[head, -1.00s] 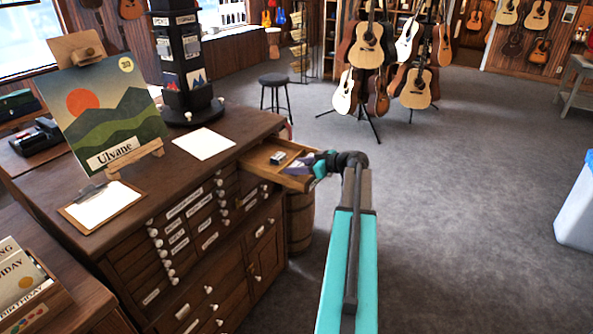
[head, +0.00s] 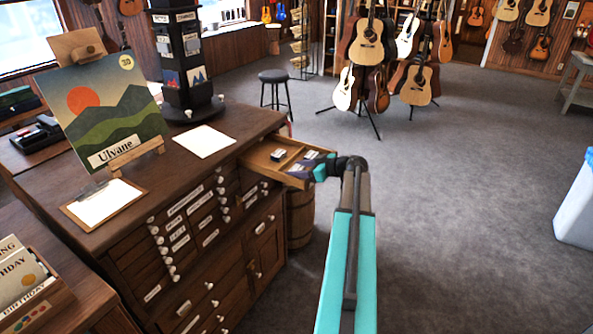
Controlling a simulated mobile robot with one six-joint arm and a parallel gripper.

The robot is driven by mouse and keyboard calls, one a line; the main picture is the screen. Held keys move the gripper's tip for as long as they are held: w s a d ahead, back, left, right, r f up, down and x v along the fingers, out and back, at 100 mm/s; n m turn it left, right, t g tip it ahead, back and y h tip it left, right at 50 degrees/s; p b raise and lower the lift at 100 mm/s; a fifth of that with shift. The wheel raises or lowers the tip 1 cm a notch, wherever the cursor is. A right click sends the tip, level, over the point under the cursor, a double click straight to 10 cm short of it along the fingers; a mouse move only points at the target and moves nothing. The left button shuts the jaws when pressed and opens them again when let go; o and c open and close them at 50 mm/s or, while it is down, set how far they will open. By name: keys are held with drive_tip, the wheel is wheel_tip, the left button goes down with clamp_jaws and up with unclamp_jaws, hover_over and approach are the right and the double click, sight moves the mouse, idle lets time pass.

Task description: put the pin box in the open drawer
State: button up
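The open drawer (head: 258,160) is a light wooden tray pulled out from the upper right of the dark wooden cabinet. A small dark box with a pale top (head: 278,155) lies in its back part; it may be the pin box, but its label is too small to read. My gripper (head: 304,168) is low over the drawer's right end, at the end of my teal arm. A small whitish patch shows beside the fingers, and I cannot tell what it is. The fingers are too small and dark to tell open from shut.
The cabinet top (head: 190,165) holds a landscape picture on an easel (head: 105,115), a clipboard (head: 103,203), a white sheet (head: 205,143) and a black display tower (head: 182,60). A barrel (head: 300,218) stands below the drawer.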

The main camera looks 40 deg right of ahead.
drive_tip(key=shift+r+p, duration=0.25)
drive_tip(key=shift+p, duration=0.1)
drive_tip(key=b+v, duration=0.4)
drive_tip(key=v, duration=0.8)
drive_tip(key=shift+b, duration=0.35)
drive_tip(key=shift+f, duration=0.1)
idle(0.5)
